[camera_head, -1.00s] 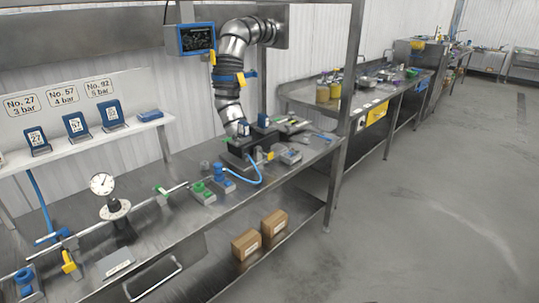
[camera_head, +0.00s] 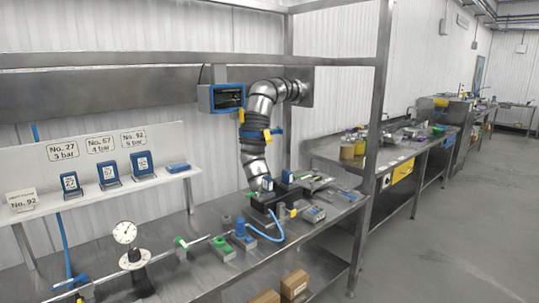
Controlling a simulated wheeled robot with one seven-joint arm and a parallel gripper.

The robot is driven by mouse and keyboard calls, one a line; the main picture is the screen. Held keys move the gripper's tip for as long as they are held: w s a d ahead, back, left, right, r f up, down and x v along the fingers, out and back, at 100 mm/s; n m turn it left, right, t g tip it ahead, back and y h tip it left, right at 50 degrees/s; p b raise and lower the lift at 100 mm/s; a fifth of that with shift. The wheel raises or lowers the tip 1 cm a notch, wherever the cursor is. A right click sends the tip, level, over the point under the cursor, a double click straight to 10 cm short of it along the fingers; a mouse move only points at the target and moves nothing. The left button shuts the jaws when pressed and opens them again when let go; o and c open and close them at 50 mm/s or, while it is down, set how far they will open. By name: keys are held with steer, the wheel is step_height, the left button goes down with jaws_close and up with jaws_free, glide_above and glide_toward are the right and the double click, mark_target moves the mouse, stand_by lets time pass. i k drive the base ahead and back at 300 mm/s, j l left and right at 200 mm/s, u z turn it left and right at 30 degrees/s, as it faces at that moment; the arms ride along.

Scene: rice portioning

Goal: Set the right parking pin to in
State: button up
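I cannot pick out a parking pin for certain at this distance. On the steel bench (camera_head: 330,222) stand a green-topped block (camera_head: 221,245) and a blue-topped block (camera_head: 241,231), close together. A yellow lever (camera_head: 87,292) is at the lower left edge. Which of these, if any, is a pin, and whether it is in or out, is too small to tell. My gripper is not in view.
A shelf (camera_head: 120,193) holds blue numbered holders under pressure labels. A thick silver duct (camera_head: 252,150) and a screen (camera_head: 228,97) hang above. Cartons (camera_head: 295,283) lie below. The floor (camera_head: 450,230) at right is clear.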

mark_target(293, 213)
steer(key=i+l+u, duration=0.2)
steer(key=i+u, duration=0.2)
steer(key=i, duration=0.3)
steer(key=i+l+u, duration=0.4)
steer(key=i, duration=0.25)
steer(key=i+l+u, duration=0.4)
steer(key=i+l, duration=0.15)
